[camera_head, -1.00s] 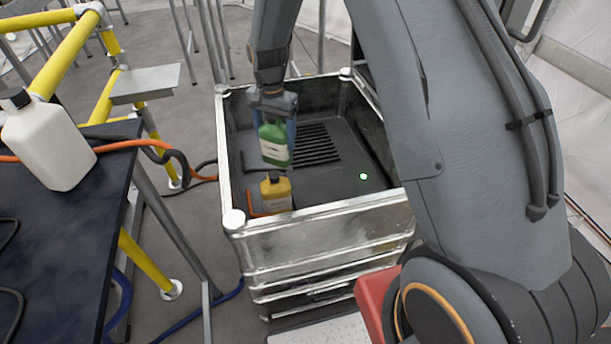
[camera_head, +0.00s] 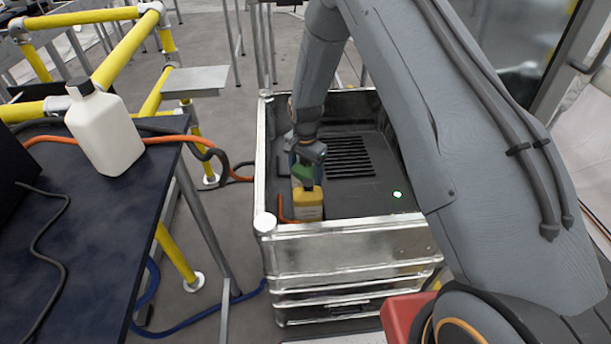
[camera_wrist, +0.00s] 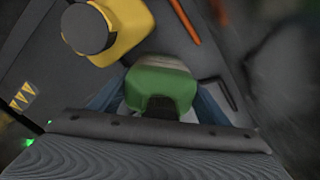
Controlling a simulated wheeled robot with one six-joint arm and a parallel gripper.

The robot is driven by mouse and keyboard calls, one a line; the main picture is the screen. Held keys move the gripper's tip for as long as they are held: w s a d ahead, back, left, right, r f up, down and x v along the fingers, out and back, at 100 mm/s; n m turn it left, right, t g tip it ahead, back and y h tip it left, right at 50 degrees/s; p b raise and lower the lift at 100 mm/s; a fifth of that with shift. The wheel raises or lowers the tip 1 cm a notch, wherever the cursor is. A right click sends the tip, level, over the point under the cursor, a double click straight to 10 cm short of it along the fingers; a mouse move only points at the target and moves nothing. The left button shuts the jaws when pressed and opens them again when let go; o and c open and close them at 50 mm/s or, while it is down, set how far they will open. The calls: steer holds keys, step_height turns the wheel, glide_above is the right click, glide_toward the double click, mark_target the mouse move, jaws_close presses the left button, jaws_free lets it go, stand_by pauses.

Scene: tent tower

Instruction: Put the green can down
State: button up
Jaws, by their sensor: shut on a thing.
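The green can (camera_head: 302,174) is inside the metal crate (camera_head: 345,230), behind the yellow can and partly hidden by it and by my gripper. In the wrist view the green can (camera_wrist: 162,88) sits between the two blue fingers. My gripper (camera_head: 307,160) is shut on it, low in the crate. Whether the can's base touches the crate floor cannot be told. The yellow can (camera_head: 309,204) with a dark cap stands close beside it; it also shows in the wrist view (camera_wrist: 125,28).
The crate floor has a dark slotted grille (camera_head: 350,157) and a small green light spot (camera_head: 397,194); the floor right of the cans is clear. A white bottle (camera_head: 106,132) stands on the dark table (camera_head: 110,215) at left. Yellow rails (camera_head: 120,50) stand behind it.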

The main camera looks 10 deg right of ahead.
steer(key=shift+f, duration=0.25)
steer(key=shift+f, duration=0.15)
steer(key=o, duration=1.5)
steer(key=shift+o, duration=0.2)
